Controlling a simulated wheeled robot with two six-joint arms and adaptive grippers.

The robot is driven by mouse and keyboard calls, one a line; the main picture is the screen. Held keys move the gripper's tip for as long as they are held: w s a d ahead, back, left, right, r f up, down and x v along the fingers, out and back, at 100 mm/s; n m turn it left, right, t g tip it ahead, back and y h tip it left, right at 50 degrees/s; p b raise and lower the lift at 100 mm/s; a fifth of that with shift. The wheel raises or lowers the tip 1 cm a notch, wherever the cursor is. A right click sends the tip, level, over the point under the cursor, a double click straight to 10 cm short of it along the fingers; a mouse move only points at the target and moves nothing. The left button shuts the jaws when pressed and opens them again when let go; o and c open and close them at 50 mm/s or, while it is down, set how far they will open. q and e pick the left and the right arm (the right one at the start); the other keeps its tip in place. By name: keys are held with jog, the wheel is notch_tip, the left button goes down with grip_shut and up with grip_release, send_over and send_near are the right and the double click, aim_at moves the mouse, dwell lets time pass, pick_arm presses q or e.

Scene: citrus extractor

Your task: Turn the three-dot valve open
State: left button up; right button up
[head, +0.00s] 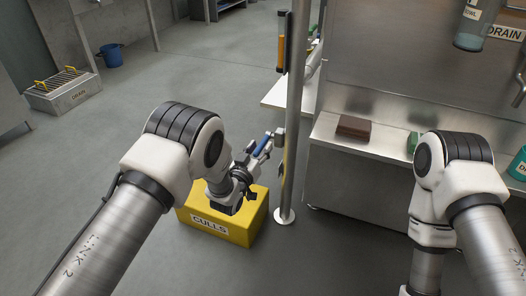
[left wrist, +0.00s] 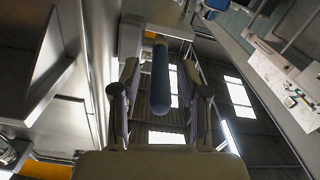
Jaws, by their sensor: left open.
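A blue bar-shaped handle (head: 262,145) sticks out beside the grey post, at a small grey fitting (head: 279,135). I see no dots on it, so I cannot tell from these frames whether it is the three-dot valve. My left gripper (head: 256,157) is at the handle, low beside the post. In the left wrist view the blue handle (left wrist: 160,85) lies lengthwise between the two spread fingers of my left gripper (left wrist: 160,68), with gaps on both sides. The gripper is open. My right gripper is out of view; only its arm shows.
A yellow CULLS bin (head: 240,232) stands below my left gripper. The grey post (head: 292,120) rises close to its right. A steel counter (head: 370,146) with a brown block (head: 354,127) is at the right. A drain box (head: 64,92) and blue bucket (head: 110,55) stand far left.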

aim_at(265, 138)
pick_arm(q)
jog(key=shift+f+b+x, duration=0.2)
jog(key=shift+b+x, duration=0.25)
jog(key=shift+x, duration=0.75)
jog(key=shift+w+d+r, duration=0.1)
jog(key=shift+w, duration=0.1)
grip_shut()
jog(key=r+g+p, duration=0.1)
jog(key=p, duration=0.2)
jog(key=shift+r+p, duration=0.1)
jog(key=shift+p, duration=0.3)
jog(key=shift+f, duration=0.3)
grip_release()
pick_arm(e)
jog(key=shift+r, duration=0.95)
pick_arm(q)
jog(key=v, duration=1.2)
jog(key=shift+r, duration=0.3)
